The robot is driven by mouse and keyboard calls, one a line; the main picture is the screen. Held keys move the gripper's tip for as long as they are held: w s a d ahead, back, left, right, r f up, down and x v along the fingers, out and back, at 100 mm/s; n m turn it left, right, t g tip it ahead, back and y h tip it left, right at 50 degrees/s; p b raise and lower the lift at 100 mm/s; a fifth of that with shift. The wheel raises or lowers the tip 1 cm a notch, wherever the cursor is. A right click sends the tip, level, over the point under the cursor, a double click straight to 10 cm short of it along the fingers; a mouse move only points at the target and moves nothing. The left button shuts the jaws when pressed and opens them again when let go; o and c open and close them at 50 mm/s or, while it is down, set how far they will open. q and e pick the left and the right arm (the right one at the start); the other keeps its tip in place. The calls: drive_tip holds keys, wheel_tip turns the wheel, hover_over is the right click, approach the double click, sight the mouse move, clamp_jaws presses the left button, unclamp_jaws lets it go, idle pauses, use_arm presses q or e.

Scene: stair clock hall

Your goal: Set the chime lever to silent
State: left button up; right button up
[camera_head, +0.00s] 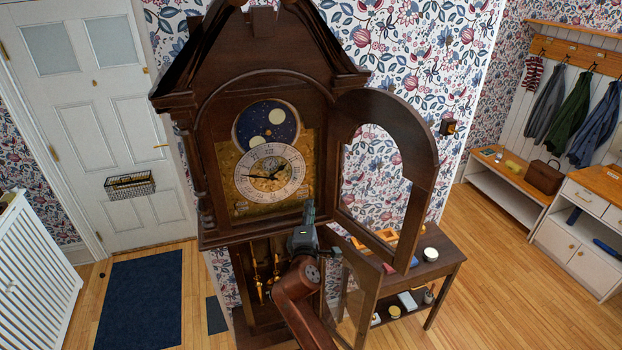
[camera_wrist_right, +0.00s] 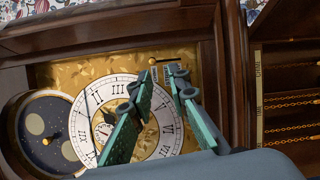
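The tall dark wood clock (camera_head: 260,60) has its arched hood door (camera_head: 421,190) swung open to the right. Its white-ringed dial (camera_head: 244,184) sits on a gold plate and also shows, turned sideways, in the right wrist view (camera_wrist_right: 160,147). The chime lever (camera_wrist_right: 152,61) appears as a small brass knob beside a small marked plate (camera_wrist_right: 167,73) near the dial. My right gripper (camera_head: 309,207) is at the dial's lower right. In the wrist view its green fingers (camera_wrist_right: 160,82) are apart, with the knob just beyond their tips; contact cannot be told. My left gripper is not in view.
A glazed lower door (camera_head: 360,300) stands open beside my right arm. A small wooden table (camera_head: 445,259) with several items stands to the right. Brass chains (camera_wrist_right: 290,100) and weights (camera_head: 257,283) hang below the dial. The floor at right (camera_head: 480,300) is clear.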

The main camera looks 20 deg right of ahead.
sight(311, 187)
drive_tip(key=x, duration=0.2)
drive_tip(key=p+x, duration=0.1)
drive_tip(key=x, duration=0.2)
drive_tip(key=r+p+x, duration=0.1)
drive_tip(key=x, duration=0.2)
drive_tip(key=shift+c, duration=0.7)
clamp_jaws()
